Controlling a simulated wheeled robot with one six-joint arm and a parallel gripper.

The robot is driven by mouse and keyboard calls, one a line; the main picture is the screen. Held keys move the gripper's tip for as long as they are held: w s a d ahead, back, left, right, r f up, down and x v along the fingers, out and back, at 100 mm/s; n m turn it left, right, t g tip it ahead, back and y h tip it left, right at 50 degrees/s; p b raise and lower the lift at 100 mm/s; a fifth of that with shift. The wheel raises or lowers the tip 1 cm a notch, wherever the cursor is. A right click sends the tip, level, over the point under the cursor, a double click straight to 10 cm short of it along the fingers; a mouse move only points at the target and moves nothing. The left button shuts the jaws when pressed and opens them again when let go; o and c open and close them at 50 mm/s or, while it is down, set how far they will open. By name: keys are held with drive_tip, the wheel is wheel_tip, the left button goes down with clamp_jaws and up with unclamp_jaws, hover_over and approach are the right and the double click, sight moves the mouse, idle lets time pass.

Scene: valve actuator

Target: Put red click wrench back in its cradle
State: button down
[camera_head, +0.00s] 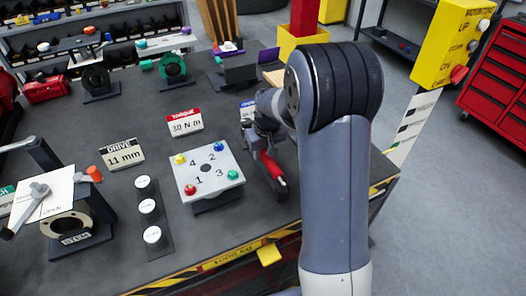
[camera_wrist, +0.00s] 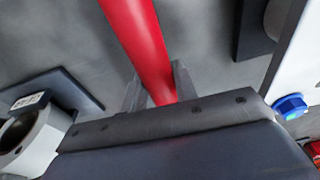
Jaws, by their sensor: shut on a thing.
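The red wrench (camera_head: 271,168) shows in the head view just right of the numbered plate, below my gripper (camera_head: 262,137). Its lower end is dark with a pale tip. In the wrist view the red bar of the wrench (camera_wrist: 137,38) runs from the top edge down between the fingers of my gripper (camera_wrist: 156,88), which are shut on it. The wrench's far end is out of the wrist view. I cannot clearly make out the cradle; my arm hides part of the table there.
A white plate (camera_head: 206,170) with numbered coloured bolts stands close left of the wrench. A red 30 N m sign (camera_head: 185,123) stands behind it. A grey ring-shaped part (camera_wrist: 32,138) on a dark base is at lower left in the wrist view. The table's striped edge (camera_head: 230,257) is in front.

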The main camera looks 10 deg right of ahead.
drive_tip(key=shift+f+b, duration=0.85)
drive_tip(key=shift+f, duration=0.25)
drive_tip(key=c, duration=1)
unclamp_jaws()
drive_tip(key=shift+c, duration=0.2)
drive_tip(key=r, duration=0.3)
drive_tip(key=s+r, duration=0.1)
drive_tip(key=r, duration=0.3)
drive_tip(key=s+r+b, duration=0.1)
drive_tip(key=r, duration=0.2)
drive_tip(key=shift+d+r, duration=0.3)
drive_tip(key=shift+r, duration=0.05)
drive_tip(key=f, duration=0.3)
drive_tip(key=w+f, duration=0.1)
drive_tip(key=f, duration=0.3)
drive_tip(key=w+f+p, duration=0.1)
drive_tip(key=f, duration=0.3)
drive_tip(key=shift+a, duration=0.3)
drive_tip(key=shift+r+p, duration=0.4)
drive_tip(key=shift+r, duration=0.3)
